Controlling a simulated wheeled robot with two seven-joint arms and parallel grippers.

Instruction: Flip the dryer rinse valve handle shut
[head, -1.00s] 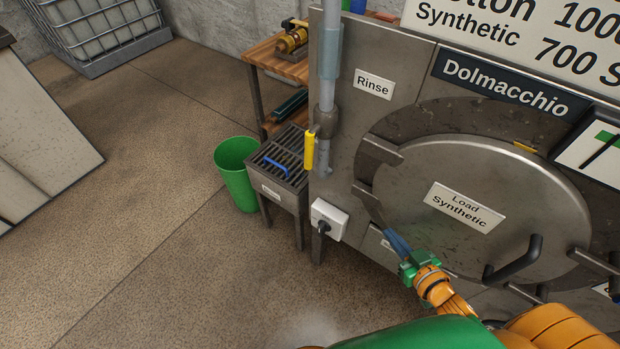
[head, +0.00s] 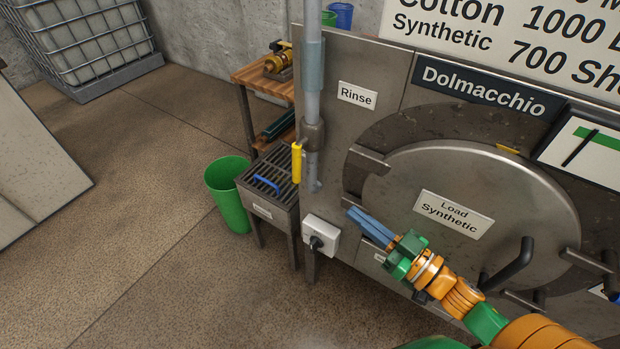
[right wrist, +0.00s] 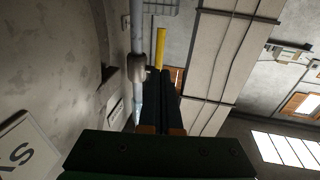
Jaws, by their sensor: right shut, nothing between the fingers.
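The yellow rinse valve handle (head: 297,163) hangs straight down beside the grey vertical pipe (head: 312,90), left of the "Rinse" label (head: 357,95). In the right wrist view the handle (right wrist: 160,47) shows beyond the fingertips, next to the pipe (right wrist: 137,30). My right gripper (head: 352,213) has its blue fingers shut together and empty. It is in front of the dryer, below and to the right of the handle, and apart from it. The dark fingers also show in the right wrist view (right wrist: 172,80). My left gripper is not in view.
The round dryer door (head: 470,260) with its black handle (head: 508,265) is right of my gripper. A white switch box (head: 321,235) sits below the pipe. A grated drain stand (head: 268,190) and green bin (head: 229,195) stand left.

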